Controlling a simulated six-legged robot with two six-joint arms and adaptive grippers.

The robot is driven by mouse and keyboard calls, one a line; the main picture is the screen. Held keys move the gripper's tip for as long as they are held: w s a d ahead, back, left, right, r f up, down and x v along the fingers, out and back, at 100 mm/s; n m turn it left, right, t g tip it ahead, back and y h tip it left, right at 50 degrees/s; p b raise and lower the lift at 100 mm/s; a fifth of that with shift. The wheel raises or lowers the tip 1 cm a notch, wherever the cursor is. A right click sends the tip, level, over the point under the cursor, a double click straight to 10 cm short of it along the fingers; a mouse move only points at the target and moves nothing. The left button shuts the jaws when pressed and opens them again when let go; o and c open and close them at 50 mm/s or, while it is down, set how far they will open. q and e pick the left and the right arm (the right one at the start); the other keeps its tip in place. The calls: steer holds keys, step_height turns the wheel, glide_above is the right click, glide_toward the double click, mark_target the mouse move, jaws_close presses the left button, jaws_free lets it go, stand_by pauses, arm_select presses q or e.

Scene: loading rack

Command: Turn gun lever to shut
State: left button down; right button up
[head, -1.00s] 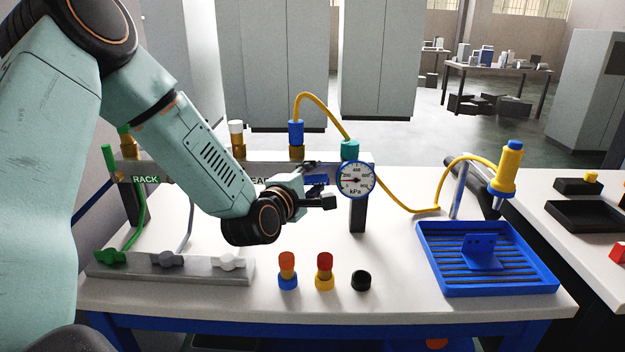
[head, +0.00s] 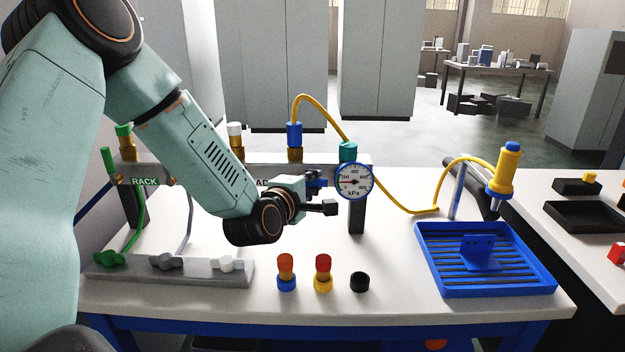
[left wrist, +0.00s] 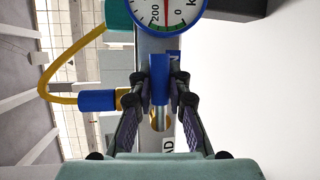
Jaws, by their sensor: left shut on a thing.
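A blue lever (left wrist: 160,84) on the rack's grey rail stands between the fingers of my left gripper (left wrist: 159,95) in the left wrist view. The gripper is shut on it, with one finger on each side. In the head view my left gripper (head: 318,196) is just left of the round pressure gauge (head: 354,182), and it mostly hides the lever (head: 315,182). The gauge also shows in the left wrist view (left wrist: 168,12). The gun (head: 506,170), yellow and blue with a yellow hose, hangs on a stand at the right. My right gripper is not in view.
A blue drip tray (head: 430,262) stands at the right of the table. Two coloured caps (head: 286,272) (head: 323,272) and a black cap (head: 360,282) stand at the front. A grey block (head: 200,274) with plugs lies at the left.

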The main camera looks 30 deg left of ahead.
arm_select(q)
steer(key=shift+f, duration=0.1)
steer(key=c, duration=1.3)
jaws_free()
steer(key=shift+a, duration=0.1)
steer(key=shift+s, duration=0.1)
steer(key=shift+v, duration=3.65)
